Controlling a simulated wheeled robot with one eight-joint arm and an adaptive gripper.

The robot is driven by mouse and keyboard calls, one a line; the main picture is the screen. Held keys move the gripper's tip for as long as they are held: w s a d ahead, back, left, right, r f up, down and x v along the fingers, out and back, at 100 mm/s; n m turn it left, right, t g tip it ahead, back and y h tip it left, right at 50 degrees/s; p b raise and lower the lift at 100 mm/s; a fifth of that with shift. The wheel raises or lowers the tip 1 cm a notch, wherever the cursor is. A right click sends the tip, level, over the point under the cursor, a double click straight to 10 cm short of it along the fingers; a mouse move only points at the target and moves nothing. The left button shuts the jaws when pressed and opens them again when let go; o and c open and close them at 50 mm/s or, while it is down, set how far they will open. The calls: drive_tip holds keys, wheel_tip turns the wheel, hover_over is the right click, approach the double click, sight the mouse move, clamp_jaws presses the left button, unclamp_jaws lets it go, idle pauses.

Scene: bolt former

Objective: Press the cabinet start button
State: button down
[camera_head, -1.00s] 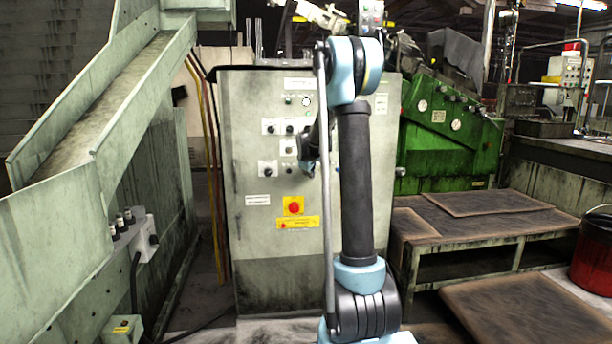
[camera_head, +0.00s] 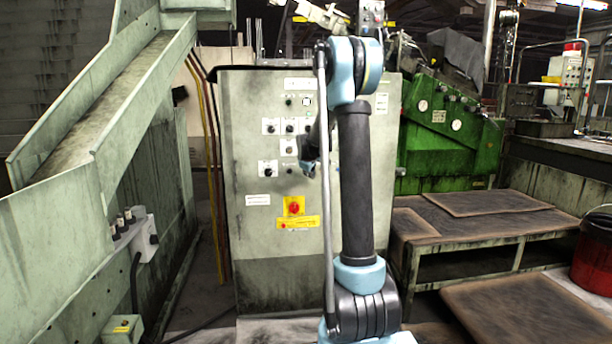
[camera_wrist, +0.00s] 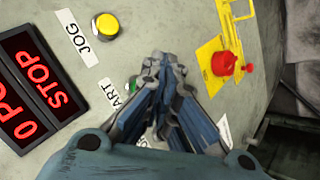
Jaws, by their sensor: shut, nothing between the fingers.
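The grey control cabinet (camera_head: 265,225) stands in the middle of the head view, with buttons and knobs on its front. In the wrist view a green button (camera_wrist: 131,82) shows at the left edge of my gripper (camera_wrist: 162,62), mostly covered by the fingers. In the head view my gripper is small and dark before the cabinet, partly behind my arm.
A yellow button (camera_wrist: 106,25) labelled JOG and a red-lit STOP display (camera_wrist: 40,85) lie to the left in the wrist view. A red emergency knob (camera_wrist: 223,63) on a yellow plate is to the right. A sloping chute (camera_head: 90,120) flanks the cabinet.

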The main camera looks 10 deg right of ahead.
drive_tip(key=shift+w, duration=0.2)
drive_tip(key=shift+w+r, duration=0.1)
drive_tip(key=shift+w, duration=0.05)
